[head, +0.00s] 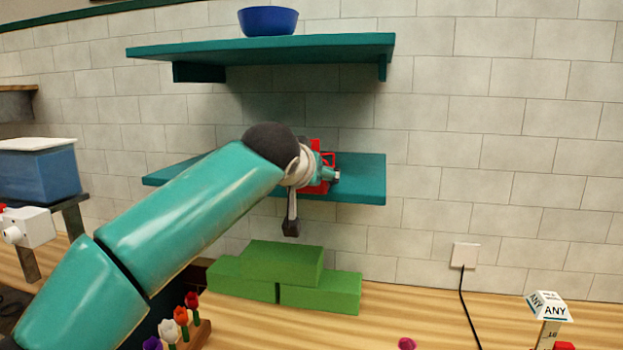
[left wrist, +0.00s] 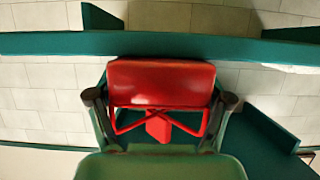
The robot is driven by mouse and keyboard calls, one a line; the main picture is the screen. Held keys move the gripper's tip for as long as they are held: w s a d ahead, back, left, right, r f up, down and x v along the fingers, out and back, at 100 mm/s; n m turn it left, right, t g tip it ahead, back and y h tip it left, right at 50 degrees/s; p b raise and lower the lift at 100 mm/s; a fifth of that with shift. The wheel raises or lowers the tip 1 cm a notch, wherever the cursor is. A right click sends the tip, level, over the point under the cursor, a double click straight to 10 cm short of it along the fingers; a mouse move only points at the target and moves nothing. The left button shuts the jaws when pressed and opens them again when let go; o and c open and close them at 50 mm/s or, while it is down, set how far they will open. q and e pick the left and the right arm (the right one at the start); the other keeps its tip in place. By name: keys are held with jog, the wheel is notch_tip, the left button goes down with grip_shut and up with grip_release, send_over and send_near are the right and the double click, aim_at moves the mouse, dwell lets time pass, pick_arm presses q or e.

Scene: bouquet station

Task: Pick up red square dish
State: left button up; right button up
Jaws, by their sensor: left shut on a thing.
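The red dish (left wrist: 160,82) shows in the left wrist view as a broad red face with thin red bars and a small red piece below it. It sits between the two fingers of my left gripper (left wrist: 160,104), which is shut on it. In the head view, parts of the red dish (head: 318,188) show around my left gripper (head: 328,171), at the lower teal shelf (head: 362,180). My arm and wrist hide most of it there, and I cannot tell whether it touches the shelf. My right gripper is not in view.
An upper teal shelf (head: 340,45) with a blue bowl (head: 268,20) is above. Green blocks (head: 320,292) are stacked on the wooden counter (head: 420,308) below. Flowers (head: 181,316) stand at the lower left. A sign (head: 549,306) and black cable (head: 465,305) are at right.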

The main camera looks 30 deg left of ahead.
pick_arm(q)
jog(key=o, duration=1.3)
jog(key=v, duration=1.2)
jog(key=shift+a, duration=0.1)
